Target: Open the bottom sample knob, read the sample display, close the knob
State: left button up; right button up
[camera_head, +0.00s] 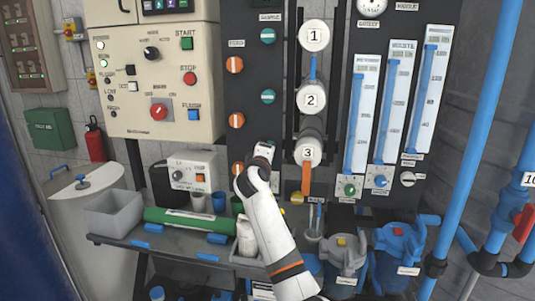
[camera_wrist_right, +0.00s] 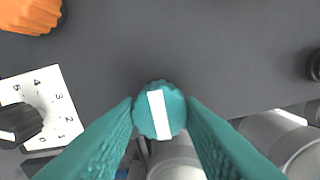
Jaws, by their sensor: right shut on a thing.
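In the head view my right gripper (camera_head: 262,155) is at the lower end of the dark valve panel, over the bottom of the right-hand column of teal knobs, and hides that spot. In the wrist view the bottom sample knob (camera_wrist_right: 160,112) is round and teal with a white stripe that stands nearly upright in the picture, tilted slightly. The two teal fingers of my right gripper (camera_wrist_right: 160,116) are closed on its left and right sides. The upper teal knobs (camera_head: 268,36) show horizontal white stripes. I cannot identify the sample display. My left gripper is not in view.
Orange knobs (camera_head: 236,120) line the panel's left column; one also shows in the wrist view (camera_wrist_right: 30,14). A box with a dial (camera_head: 187,172) stands on the bench at left. Numbered white cylinders (camera_head: 311,100) and flow tubes (camera_head: 391,100) are at right.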

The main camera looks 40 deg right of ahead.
jog(key=shift+f, duration=0.1)
jog(key=o, duration=1)
jog(key=shift+s+a, duration=0.1)
jog(key=v, duration=1.1)
jog(key=shift+s+a, duration=0.25)
jog(key=shift+s, duration=0.05)
